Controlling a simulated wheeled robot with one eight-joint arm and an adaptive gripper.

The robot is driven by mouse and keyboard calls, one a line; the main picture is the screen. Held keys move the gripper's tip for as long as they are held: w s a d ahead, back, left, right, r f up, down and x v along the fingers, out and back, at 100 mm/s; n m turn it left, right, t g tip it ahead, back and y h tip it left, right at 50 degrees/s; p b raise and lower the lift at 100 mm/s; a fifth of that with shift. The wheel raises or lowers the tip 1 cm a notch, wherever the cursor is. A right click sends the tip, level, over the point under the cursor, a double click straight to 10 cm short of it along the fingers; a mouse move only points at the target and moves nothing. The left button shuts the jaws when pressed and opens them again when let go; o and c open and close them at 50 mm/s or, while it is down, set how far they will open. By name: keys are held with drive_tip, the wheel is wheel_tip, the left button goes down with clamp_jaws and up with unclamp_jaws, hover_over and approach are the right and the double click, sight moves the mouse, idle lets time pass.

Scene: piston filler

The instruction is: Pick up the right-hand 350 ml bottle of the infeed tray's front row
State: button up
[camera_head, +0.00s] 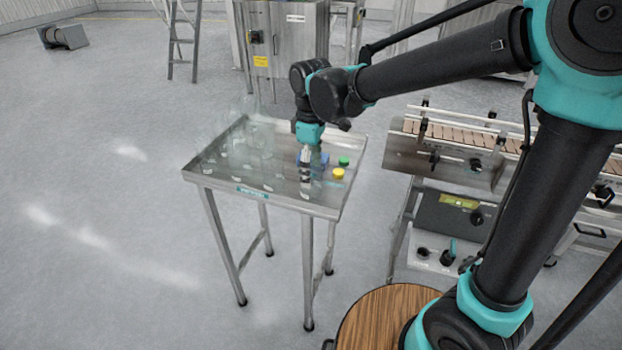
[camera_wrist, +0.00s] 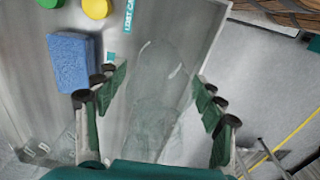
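The infeed tray (camera_head: 228,181) is a steel table with a teal label on its front edge. Clear, see-through bottles (camera_head: 222,155) stand on its left and middle part, hard to make out one by one. My gripper (camera_head: 305,178) points down over the tray's right part. In the wrist view my gripper (camera_wrist: 160,100) is open, one green-padded finger on each side of a clear bottle (camera_wrist: 158,85). Narrow gaps seem to show between pads and bottle. The bottle's near end is hidden by my gripper's palm. I cannot tell its row from this view.
A blue sponge (camera_wrist: 69,62), a green cap (camera_head: 343,160) and a yellow cap (camera_head: 338,173) lie on the tray beside my gripper. More clear shapes (camera_wrist: 42,150) show at the wrist view's lower left. A conveyor (camera_head: 455,137) stands to the right.

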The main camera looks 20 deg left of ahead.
drive_tip(key=c, duration=0.9)
